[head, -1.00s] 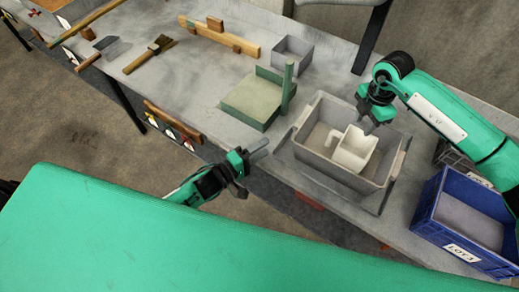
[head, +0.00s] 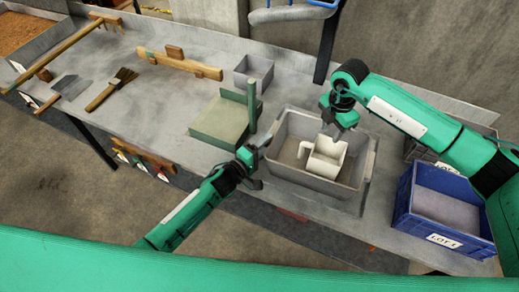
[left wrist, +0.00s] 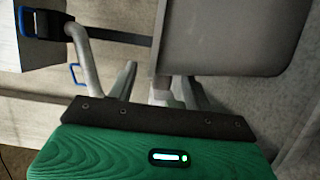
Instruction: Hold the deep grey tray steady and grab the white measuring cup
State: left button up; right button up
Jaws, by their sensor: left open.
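The deep grey tray (head: 284,171) stands on the table in the head view, with the white measuring cup (head: 323,164) inside it. The cup's handle points left. My left gripper (head: 256,157) is open beside the tray's left end, close to its rim. In the left wrist view, the tray's grey wall (left wrist: 230,45) fills the upper right, near the spread fingers of the left gripper (left wrist: 157,88). Contact with the tray cannot be told. My right gripper (head: 342,124) points down at the cup's back edge. Its fingers are too small to tell whether they hold the cup.
A green platform with an upright post (head: 222,120) stands left of the tray, and a small grey box (head: 255,74) behind it. A blue crate (head: 440,208) stands at the right. A brush (head: 112,90) and wooden pieces lie further left. The table's front edge is near my left arm.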

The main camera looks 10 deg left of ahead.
pick_arm(q)
jog(key=shift+c, duration=0.4)
grip_shut()
pick_arm(e)
jog(key=shift+o, duration=0.2)
